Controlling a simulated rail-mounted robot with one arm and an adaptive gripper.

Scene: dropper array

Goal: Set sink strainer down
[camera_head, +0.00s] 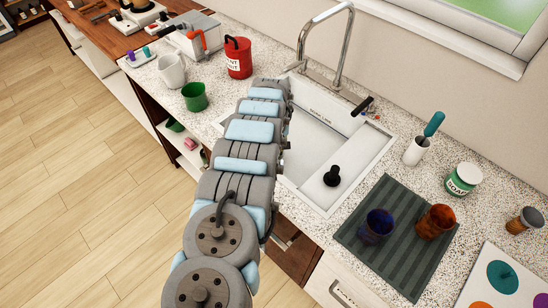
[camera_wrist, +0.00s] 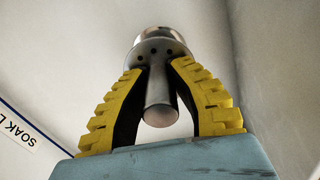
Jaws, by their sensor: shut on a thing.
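In the wrist view, the metal sink strainer (camera_wrist: 160,48) has a round perforated top part and a cylindrical stem pointing toward the camera. My gripper (camera_wrist: 158,68) has its two yellow ridged fingers shut on it, one on each side of the stem. Pale sink walls surround it, and part of a "SOAK L" label shows at the left. In the head view, my arm reaches over the left part of the white sink (camera_head: 308,150). The arm hides my gripper, the strainer and that side of the basin. I cannot tell whether the strainer touches the sink.
A black plunger-like stopper (camera_head: 332,176) stands in the sink's right part. A tall faucet (camera_head: 346,48) rises behind. A dark striped mat (camera_head: 398,265) with blue and amber cups lies right. A red canister (camera_head: 238,58) and green cup (camera_head: 195,97) stand left.

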